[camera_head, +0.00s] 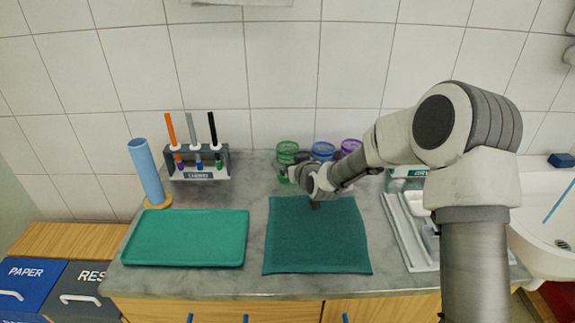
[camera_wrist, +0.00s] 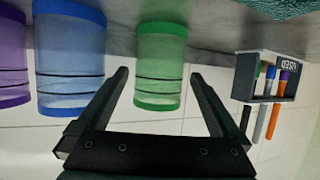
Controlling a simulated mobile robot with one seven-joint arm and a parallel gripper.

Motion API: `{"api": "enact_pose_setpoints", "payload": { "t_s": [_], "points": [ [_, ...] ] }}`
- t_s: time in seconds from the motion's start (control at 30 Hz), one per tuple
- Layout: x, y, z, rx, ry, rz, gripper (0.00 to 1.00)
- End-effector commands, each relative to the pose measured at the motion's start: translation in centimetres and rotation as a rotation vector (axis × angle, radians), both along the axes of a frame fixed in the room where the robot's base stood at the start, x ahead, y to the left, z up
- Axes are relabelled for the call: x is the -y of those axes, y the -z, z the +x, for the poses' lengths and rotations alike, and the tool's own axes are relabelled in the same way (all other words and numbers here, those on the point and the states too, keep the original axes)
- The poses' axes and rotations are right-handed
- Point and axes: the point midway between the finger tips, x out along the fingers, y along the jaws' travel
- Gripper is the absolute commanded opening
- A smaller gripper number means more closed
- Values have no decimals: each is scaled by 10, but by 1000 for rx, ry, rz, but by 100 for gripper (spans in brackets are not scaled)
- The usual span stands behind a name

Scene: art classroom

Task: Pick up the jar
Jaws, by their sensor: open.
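Three see-through jars stand at the back of the counter by the tiled wall: a green jar (camera_head: 287,149), a blue jar (camera_head: 323,149) and a purple jar (camera_head: 351,146). My gripper (camera_head: 294,170) is low in front of the green jar and partly hides its lower part. In the wrist view, which is upside down, my gripper (camera_wrist: 160,76) is open, with the green jar (camera_wrist: 161,55) showing between its fingers. The blue jar (camera_wrist: 69,55) and the purple jar (camera_wrist: 11,58) are left of it there. I cannot tell whether a finger touches the green jar.
A marker rack (camera_head: 200,165) stands left of the jars, beside a blue cylinder (camera_head: 148,172). A green tray (camera_head: 188,238) and a teal mat (camera_head: 317,235) lie in front. A white tray (camera_head: 405,235) and a sink (camera_head: 545,225) are right.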

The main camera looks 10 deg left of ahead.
Motion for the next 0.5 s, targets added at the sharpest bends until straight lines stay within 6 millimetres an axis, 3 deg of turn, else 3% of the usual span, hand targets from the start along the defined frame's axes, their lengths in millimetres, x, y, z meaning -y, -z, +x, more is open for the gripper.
{"api": "enact_pose_setpoints", "payload": {
  "t_s": [0.23,0.5],
  "points": [
    [-15,12,25,1,0,1,100],
    [-19,14,30,0,0,-1,100]
  ]
}}
